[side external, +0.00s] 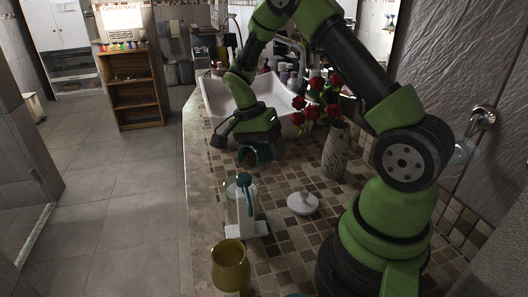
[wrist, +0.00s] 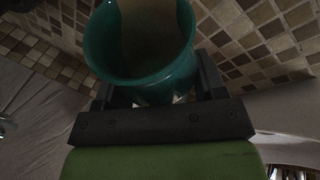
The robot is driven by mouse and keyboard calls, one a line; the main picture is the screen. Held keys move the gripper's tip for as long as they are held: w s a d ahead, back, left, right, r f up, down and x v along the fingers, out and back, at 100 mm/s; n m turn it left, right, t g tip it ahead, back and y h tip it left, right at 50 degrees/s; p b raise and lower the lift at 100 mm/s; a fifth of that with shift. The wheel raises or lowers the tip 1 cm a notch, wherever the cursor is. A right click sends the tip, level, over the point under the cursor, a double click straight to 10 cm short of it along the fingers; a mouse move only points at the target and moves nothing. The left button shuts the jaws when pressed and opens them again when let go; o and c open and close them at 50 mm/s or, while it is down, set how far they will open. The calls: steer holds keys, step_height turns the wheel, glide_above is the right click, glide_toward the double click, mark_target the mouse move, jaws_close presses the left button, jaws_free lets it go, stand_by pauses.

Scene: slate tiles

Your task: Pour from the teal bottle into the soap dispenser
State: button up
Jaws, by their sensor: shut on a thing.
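The teal bottle (side external: 262,150) is held by my gripper (side external: 245,143) above the tiled counter, behind the soap dispenser in the side view. It looks tilted, its open mouth facing the camera. In the wrist view the teal bottle (wrist: 140,80) sits between the two dark fingers (wrist: 157,88), with a brownish inside showing; I cannot tell how full it is. The soap dispenser (side external: 236,210) stands upright on the counter, pale and clear with a teal pump head on top. The bottle's mouth is apart from the dispenser. No stream shows.
A yellow cup (side external: 230,268) stands at the counter's front left. A white knobbed lid (side external: 302,204) lies right of the dispenser. A patterned vase (side external: 335,152) with red roses stands near my arm. A white sink (side external: 216,98) is behind. The counter's left edge drops to the floor.

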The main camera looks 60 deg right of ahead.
mark_target(258, 146)
steer(key=shift+d+r+y, duration=0.1)
steer(key=shift+r+y, duration=0.2)
steer(key=shift+y, duration=0.6)
steer(key=y, duration=0.2)
steer(key=r+n+y, duration=0.1)
steer(key=y, duration=0.2)
steer(key=shift+r+t, duration=0.2)
steer(key=shift+t, duration=0.1)
steer(key=y, duration=0.1)
steer(key=r+y, duration=0.1)
steer(key=y, duration=0.1)
steer(key=shift+n+y, duration=0.3)
steer(key=y, duration=0.2)
steer(key=r+y, duration=0.1)
steer(key=shift+r+n+y, duration=0.25)
steer(key=shift+n+y, duration=0.15)
